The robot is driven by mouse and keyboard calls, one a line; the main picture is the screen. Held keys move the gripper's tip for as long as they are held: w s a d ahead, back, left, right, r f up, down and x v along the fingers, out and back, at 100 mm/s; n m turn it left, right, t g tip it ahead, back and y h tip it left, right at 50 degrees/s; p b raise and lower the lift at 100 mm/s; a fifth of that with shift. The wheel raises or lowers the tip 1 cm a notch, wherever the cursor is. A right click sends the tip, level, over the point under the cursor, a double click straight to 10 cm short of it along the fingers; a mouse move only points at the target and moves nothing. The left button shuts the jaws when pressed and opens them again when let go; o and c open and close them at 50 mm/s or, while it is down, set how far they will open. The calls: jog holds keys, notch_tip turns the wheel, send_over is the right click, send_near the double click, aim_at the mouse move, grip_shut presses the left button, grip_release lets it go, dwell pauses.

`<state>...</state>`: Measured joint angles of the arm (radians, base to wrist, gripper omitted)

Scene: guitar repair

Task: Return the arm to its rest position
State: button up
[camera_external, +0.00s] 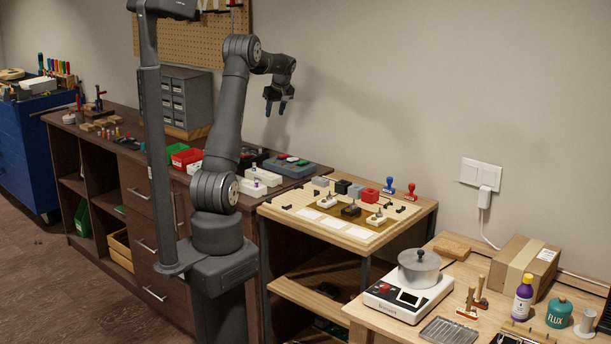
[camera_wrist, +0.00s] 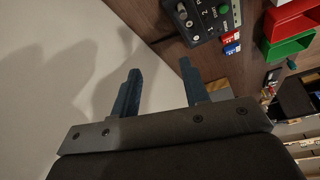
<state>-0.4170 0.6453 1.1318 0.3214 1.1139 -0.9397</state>
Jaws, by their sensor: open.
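My gripper (camera_external: 276,106) is raised in the air in the external view, with its fingers pointing down. It hangs in front of the wall, above the back of the dark workbench. In the wrist view my gripper (camera_wrist: 160,92) shows two dark blue fingers spread well apart, with nothing between them. My arm stands upright and bends forward at the elbow.
Below and right of my gripper is a light wooden table (camera_external: 350,240) with stamps and small blocks. A hot plate (camera_external: 410,295) with a pot (camera_external: 419,268) stands further right. Red bins (camera_wrist: 290,14) and green bins (camera_wrist: 288,46) sit on the dark bench.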

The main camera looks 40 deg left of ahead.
jog(key=w+d+f, duration=0.1)
jog(key=d+f, duration=0.1)
jog(key=d, duration=0.4)
jog(key=w+d+f+m, duration=0.1)
jog(key=d+f, duration=0.1)
jog(key=d, duration=0.5)
jog(key=shift+w+d, duration=0.15)
jog(key=shift+w, duration=0.2)
jog(key=shift+f, duration=0.1)
